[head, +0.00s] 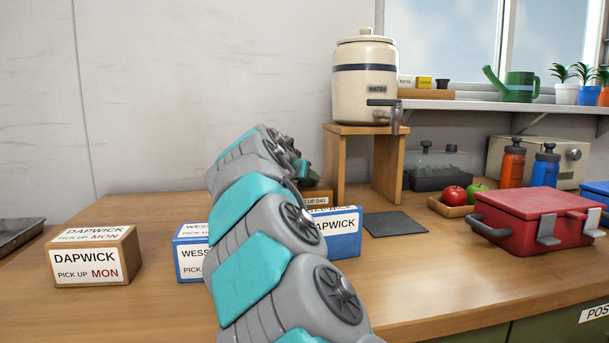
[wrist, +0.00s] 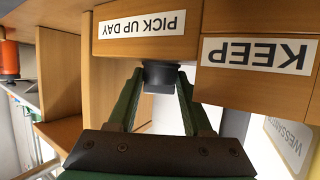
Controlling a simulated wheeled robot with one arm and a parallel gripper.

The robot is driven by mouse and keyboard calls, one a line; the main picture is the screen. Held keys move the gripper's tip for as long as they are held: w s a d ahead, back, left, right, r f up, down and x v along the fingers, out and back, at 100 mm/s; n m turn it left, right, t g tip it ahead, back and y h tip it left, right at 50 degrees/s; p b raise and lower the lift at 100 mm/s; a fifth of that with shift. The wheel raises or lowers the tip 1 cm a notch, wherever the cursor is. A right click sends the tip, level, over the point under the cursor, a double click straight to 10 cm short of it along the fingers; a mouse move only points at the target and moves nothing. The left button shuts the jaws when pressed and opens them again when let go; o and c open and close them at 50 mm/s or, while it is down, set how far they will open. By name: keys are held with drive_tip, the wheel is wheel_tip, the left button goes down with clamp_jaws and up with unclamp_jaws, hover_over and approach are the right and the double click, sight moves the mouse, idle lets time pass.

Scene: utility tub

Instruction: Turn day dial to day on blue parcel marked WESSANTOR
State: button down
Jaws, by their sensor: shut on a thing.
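The day dial (wrist: 160,75) is a dark knob under the upside-down "PICK UP DAY" label on a wooden box (wrist: 112,47) in the wrist view. My gripper (wrist: 161,88) has its green fingers shut on the dial from both sides. Which day the dial points to does not show. In the head view my arm covers the dial and most of the box (head: 320,196). A blue parcel (head: 190,252) reading "WESS" and "PICK" stands left of my arm; its day is hidden behind the arm. A white label (wrist: 288,142) starting "WESSANT" shows in the wrist view.
A brown parcel (head: 95,256) marked DAPWICK, MON stands at the left. Another blue parcel (head: 345,243) is right of my arm. A wooden block (wrist: 255,88) labelled KEEP adjoins the dial box. A water crock (head: 365,82) stands on a wooden stand (head: 388,165); a red case (head: 530,215) is at the right.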

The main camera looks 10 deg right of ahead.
drive_tip(key=shift+c, duration=1.6)
unclamp_jaws()
drive_tip(key=shift+f, duration=0.1)
drive_tip(key=shift+d+f+n+y+b, duration=0.1)
drive_tip(key=shift+f+n+y+b, duration=0.15)
drive_tip(key=shift+n+y+b, duration=0.5)
drive_tip(key=n+t+y+b, duration=0.1)
drive_tip(key=b, duration=0.2)
drive_tip(key=shift+y, duration=0.35)
drive_tip(key=n+y+b, duration=0.1)
drive_tip(key=n+b, duration=0.1)
drive_tip(key=b, duration=0.1)
drive_tip(key=shift+s+d+t+y+b, duration=0.1)
drive_tip(key=shift+d+t+y+b, duration=0.05)
drive_tip(key=shift+t+y+b, duration=0.2)
drive_tip(key=n+y+b, duration=0.1)
drive_tip(key=b, duration=0.1)
drive_tip(key=shift+d+r+y+b, duration=0.1)
drive_tip(key=shift+d+y+b, duration=0.05)
drive_tip(key=shift+y+b, duration=0.25)
drive_tip(key=shift+r+n, duration=0.1)
drive_tip(key=shift+n, duration=0.25)
